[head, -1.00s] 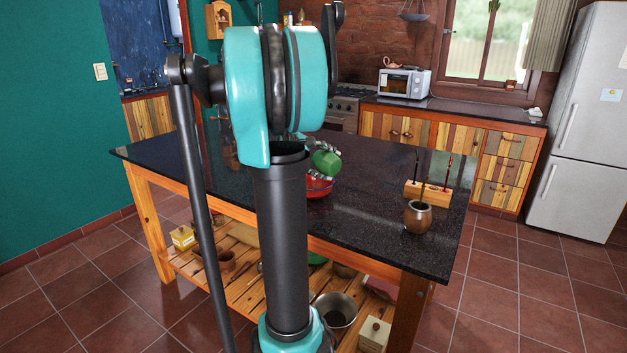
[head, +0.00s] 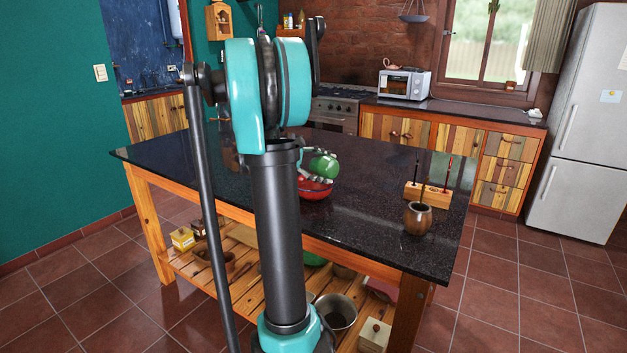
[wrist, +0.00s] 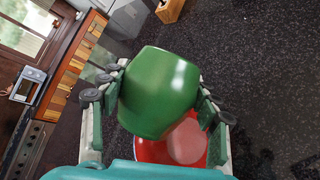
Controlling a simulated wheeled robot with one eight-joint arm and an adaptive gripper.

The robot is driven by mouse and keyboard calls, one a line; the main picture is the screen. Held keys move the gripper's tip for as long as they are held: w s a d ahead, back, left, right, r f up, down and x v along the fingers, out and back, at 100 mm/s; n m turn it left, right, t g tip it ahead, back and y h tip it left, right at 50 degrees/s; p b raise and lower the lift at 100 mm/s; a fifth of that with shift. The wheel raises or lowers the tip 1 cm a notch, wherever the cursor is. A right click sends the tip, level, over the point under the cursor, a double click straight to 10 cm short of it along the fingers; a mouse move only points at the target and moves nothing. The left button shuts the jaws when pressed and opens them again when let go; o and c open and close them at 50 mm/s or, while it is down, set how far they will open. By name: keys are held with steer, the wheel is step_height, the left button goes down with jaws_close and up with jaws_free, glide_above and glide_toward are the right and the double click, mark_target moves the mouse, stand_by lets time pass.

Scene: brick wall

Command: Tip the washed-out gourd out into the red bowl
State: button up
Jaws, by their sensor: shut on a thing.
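My gripper (wrist: 160,88) is shut on a rounded green vessel, which I take to be the gourd (wrist: 158,100). One finger lies along each side of it. In the head view the green gourd (head: 324,165) is tilted above the red bowl (head: 314,190), near the front edge of the dark table. In the wrist view the bowl (wrist: 148,150) is partly hidden behind the gourd. A pale pink rounded patch (wrist: 187,143) shows at the bowl; I cannot tell what it is. The gourd's mouth is not clearly visible.
A brown mate gourd with a straw (head: 418,218) and a wooden block holding upright straws (head: 428,194) stand to the right on the dark table (head: 370,165). The tabletop between them and the bowl is clear. Pots and boxes sit on the lower shelf.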

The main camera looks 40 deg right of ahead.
mark_target(313, 160)
steer(key=shift+w+a+r+n+g+h+b, duration=0.15)
steer(key=shift+w+r+n+g+h, duration=0.15)
steer(key=shift+n+g, duration=0.15)
steer(key=shift+w+d+r+n+g+h+b, duration=0.1)
steer(key=shift+w+r+n+g+h+b, duration=0.15)
steer(key=shift+n+g, duration=0.2)
steer(key=shift+w+a+r+n+g+h, duration=0.1)
steer(key=shift+w+r+n+g+h, duration=0.1)
steer(key=shift+w+n+g+h, duration=0.35)
steer(key=shift+w+a+r+n+g+h, duration=0.1)
steer(key=shift+w+r+n+g+h, duration=0.2)
steer(key=shift+n, duration=0.35)
steer(key=shift+f+b, duration=0.15)
steer(key=shift+b, duration=0.15)
steer(key=shift+w+a+n+g+h+b, duration=0.1)
steer(key=shift+w+n+g+h+b, duration=0.15)
steer(key=shift+w+n+h+b, duration=0.35)
steer(key=shift+w+a+n+g+h+b, duration=0.1)
steer(key=shift+w+n+g+h+b, duration=0.15)
steer(key=shift+n+b, duration=0.65)
steer(key=shift+w+n+h+b, duration=0.3)
steer(key=shift+n+h+b, duration=0.15)
steer(key=shift+n+h, duration=0.3)
